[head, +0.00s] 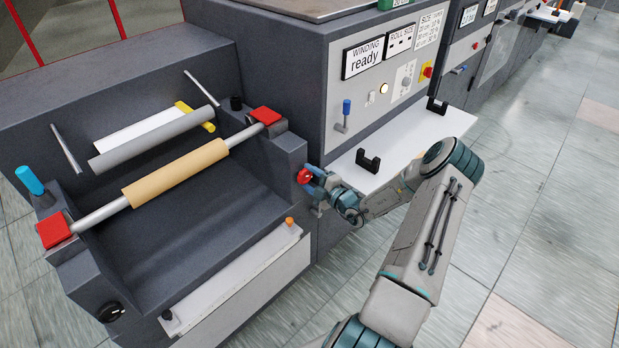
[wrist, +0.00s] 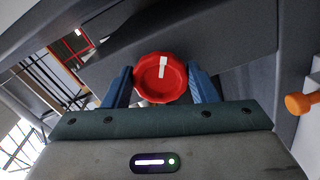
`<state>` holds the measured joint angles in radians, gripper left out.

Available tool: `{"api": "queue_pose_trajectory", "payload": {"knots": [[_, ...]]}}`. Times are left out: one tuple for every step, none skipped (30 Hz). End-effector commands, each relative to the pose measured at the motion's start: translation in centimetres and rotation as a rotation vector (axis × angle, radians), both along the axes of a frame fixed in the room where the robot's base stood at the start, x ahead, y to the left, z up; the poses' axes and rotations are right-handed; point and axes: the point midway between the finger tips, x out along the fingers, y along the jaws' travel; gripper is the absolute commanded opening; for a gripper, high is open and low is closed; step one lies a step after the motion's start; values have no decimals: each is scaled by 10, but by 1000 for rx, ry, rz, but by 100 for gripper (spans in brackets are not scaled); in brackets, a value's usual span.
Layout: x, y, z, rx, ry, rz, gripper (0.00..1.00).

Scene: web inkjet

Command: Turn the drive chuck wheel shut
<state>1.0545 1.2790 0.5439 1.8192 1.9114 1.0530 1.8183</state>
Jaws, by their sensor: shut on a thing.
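The drive chuck wheel is a small red knob (head: 304,176) on the right end wall of the unwind stand. In the wrist view the red wheel (wrist: 160,78) shows its face with a white mark near the top. My gripper (head: 312,181) is at the wheel, with its blue fingers on either side of the rim. The fingers (wrist: 162,84) are shut on the wheel in the wrist view. The roll shaft (head: 100,214) carries a tan core (head: 175,172) and lies between two red chuck blocks (head: 266,116). The wheel's far side is hidden.
A white shelf (head: 405,150) with black brackets (head: 368,161) juts out just right of my gripper. An orange knob (head: 289,221) sits below left of it, also at the wrist view's right edge (wrist: 300,103). A panel reads "WINDING ready" (head: 364,56). The floor at right is clear.

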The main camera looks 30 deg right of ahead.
Motion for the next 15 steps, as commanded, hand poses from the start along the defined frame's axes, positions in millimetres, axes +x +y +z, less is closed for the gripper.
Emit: {"api": "queue_pose_trajectory", "payload": {"knots": [[-1, 0, -1, 4, 4, 0, 30], [-1, 0, -1, 4, 4, 0, 30], [-1, 0, -1, 4, 4, 0, 30], [-1, 0, -1, 4, 4, 0, 30], [-1, 0, -1, 4, 4, -1, 30], [-1, 0, -1, 4, 4, -1, 30], [-1, 0, -1, 4, 4, -1, 30], [-1, 0, -1, 4, 4, -1, 30], [-1, 0, -1, 4, 4, -1, 30], [-1, 0, -1, 5, 4, -1, 61], [-1, 0, -1, 4, 4, -1, 69], [-1, 0, -1, 4, 3, -2, 74], [-1, 0, -1, 4, 3, -1, 74], [0, 0, -1, 3, 3, -1, 74], [0, 0, -1, 3, 3, -1, 74]]}}
